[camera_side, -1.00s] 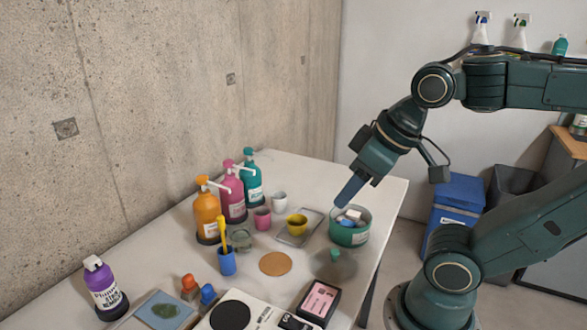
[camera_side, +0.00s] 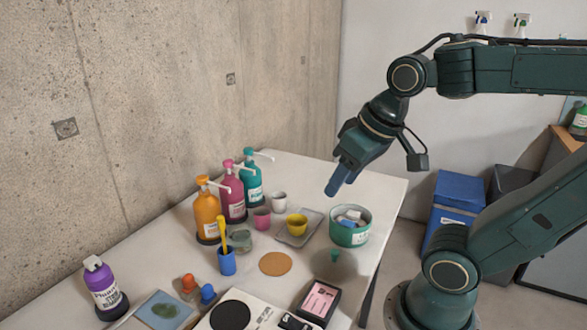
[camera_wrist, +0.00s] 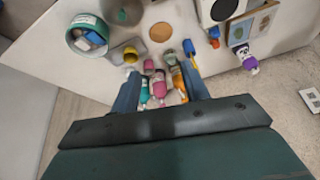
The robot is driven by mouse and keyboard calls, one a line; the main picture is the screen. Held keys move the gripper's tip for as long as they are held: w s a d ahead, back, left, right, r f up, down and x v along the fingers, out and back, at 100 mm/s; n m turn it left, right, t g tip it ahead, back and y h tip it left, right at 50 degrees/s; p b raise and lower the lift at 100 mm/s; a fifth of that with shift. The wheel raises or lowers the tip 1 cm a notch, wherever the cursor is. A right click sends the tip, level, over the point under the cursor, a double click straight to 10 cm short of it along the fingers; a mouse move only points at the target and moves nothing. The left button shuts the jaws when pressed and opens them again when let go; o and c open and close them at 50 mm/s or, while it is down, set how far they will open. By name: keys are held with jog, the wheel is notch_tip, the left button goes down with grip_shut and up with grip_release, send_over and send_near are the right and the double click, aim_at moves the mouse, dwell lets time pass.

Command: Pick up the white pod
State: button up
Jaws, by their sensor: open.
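A white pod (camera_side: 350,214) lies among blue and white pieces inside a green tub (camera_side: 350,239) at the far right side of the table. In the wrist view the tub (camera_wrist: 71,41) is at the upper left, with white and blue pieces inside; I cannot tell exactly which is the pod there. My gripper (camera_side: 334,191) is open and empty. It hangs above the table, up and to the left of the tub in the side view. In the wrist view its two fingers (camera_wrist: 160,90) point down past the bottles, apart from the tub.
A grey tray (camera_side: 290,239) with a yellow cup (camera_side: 297,225) stands beside the tub. Pump bottles (camera_side: 233,197) line the wall side. A see-through lid with a green knob (camera_side: 335,256) lies in front of the tub. A cork disc (camera_side: 275,263) lies near the middle.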

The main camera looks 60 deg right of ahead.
jog(key=w+d+f+m+g, duration=0.1)
jog(key=w+d+m+g, duration=0.1)
jog(key=w+d+m, duration=0.3)
jog(key=m+g, duration=0.3)
jog(key=m, duration=0.8)
send_over(353, 214)
jog(key=shift+y, duration=0.3)
jog(key=shift+d+f, duration=0.15)
jog(key=shift+f, duration=8.2)
jog(key=shift+f, duration=2.55)
jog(key=c, duration=0.7)
